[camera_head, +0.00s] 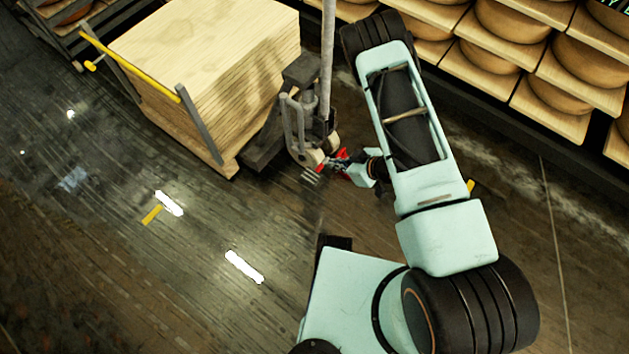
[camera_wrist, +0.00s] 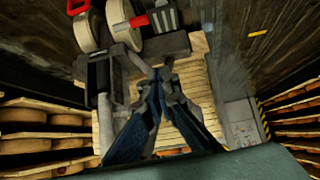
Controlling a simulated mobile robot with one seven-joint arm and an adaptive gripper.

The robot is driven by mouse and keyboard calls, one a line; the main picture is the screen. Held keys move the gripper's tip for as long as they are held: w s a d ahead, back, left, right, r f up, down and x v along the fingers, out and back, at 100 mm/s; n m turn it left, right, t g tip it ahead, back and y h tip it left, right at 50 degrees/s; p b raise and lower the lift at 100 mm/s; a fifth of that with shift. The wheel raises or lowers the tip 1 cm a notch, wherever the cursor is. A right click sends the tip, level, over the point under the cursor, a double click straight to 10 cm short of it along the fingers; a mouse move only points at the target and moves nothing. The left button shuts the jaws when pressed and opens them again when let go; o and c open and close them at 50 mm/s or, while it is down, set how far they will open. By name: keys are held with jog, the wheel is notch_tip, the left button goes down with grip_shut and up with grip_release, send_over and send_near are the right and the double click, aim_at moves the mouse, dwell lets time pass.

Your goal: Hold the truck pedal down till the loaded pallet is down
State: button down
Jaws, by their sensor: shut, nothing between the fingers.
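The pallet truck (camera_head: 300,115) stands with its upright handle in the middle of the head view. Its pedal, a grey ridged plate (camera_head: 311,175) on a red arm, sits low beside the wheels; the ridged plate shows at the top of the wrist view (camera_wrist: 166,16). The loaded pallet (camera_head: 205,65), a tall pale stack of boards, is at the truck's far side. Whether its base is off the floor is unclear. My gripper (camera_head: 342,162) is shut and empty close to the pedal; its fingertips (camera_wrist: 158,72) appear below the pedal in the wrist view. Contact cannot be told.
Shelves of cheese wheels (camera_head: 510,20) stand along the upper right. Another rack (camera_head: 65,15) is at upper left. The dark floor (camera_head: 130,260) at lower left is free.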

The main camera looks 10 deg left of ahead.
jog(key=shift+s+a+f+g, duration=0.2)
jog(key=shift+s+f+g, duration=0.1)
jog(key=shift+s+f, duration=0.7)
jog(key=shift+r, duration=0.1)
jog(key=b, duration=0.4)
send_over(307, 176)
jog(key=d, duration=0.3)
jog(key=f, duration=0.5)
jog(key=s+f, duration=0.1)
jog(key=f, duration=0.1)
jog(key=shift+a+f, duration=0.15)
jog(key=shift+f, duration=0.05)
notch_tip(307, 176, down, 3)
jog(key=shift+r+b, duration=0.2)
jog(key=shift+b, duration=0.4)
jog(key=shift+w+f, duration=0.1)
jog(key=shift+f, duration=0.4)
